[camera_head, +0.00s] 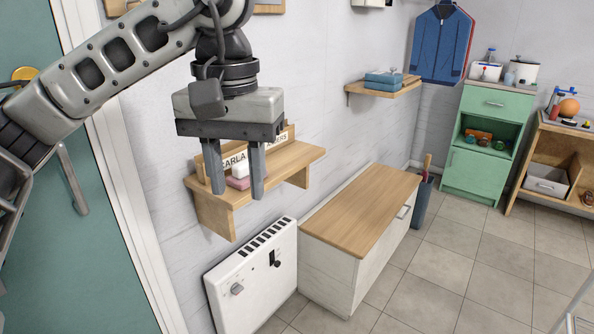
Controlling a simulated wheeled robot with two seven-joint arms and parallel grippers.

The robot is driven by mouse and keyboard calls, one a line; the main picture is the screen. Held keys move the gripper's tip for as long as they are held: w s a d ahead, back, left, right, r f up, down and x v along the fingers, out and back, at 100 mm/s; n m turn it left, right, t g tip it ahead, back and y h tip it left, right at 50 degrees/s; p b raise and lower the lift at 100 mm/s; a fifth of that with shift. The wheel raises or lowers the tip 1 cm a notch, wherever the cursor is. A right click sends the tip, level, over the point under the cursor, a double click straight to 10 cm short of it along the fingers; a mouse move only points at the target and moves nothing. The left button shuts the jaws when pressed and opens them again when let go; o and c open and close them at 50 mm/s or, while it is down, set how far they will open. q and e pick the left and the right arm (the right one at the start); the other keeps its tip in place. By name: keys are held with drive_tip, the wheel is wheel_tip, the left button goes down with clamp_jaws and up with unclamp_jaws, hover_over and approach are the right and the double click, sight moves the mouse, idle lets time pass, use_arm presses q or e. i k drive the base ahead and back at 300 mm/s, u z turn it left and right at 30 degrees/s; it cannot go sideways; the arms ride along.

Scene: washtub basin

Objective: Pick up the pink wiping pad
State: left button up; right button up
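The pink wiping pad (237,183) lies on a small wooden wall shelf (296,157), with a white object (240,168) at or on it. My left gripper (237,193) comes in from the upper left and points down. Its two fingers are apart, and the pad shows in the gap between them. The fingers hide parts of the shelf, and I cannot tell whether they touch the pad or are only in front of it. My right gripper does not show.
A white heater panel (252,281) is below the shelf. A wood-topped bench (361,208) stands to its right. A green cabinet (478,172) and an upper shelf (384,90) with blue items are farther back.

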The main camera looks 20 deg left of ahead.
sight(239, 179)
drive_tip(key=i, duration=2.35)
drive_tip(key=u, duration=2.15)
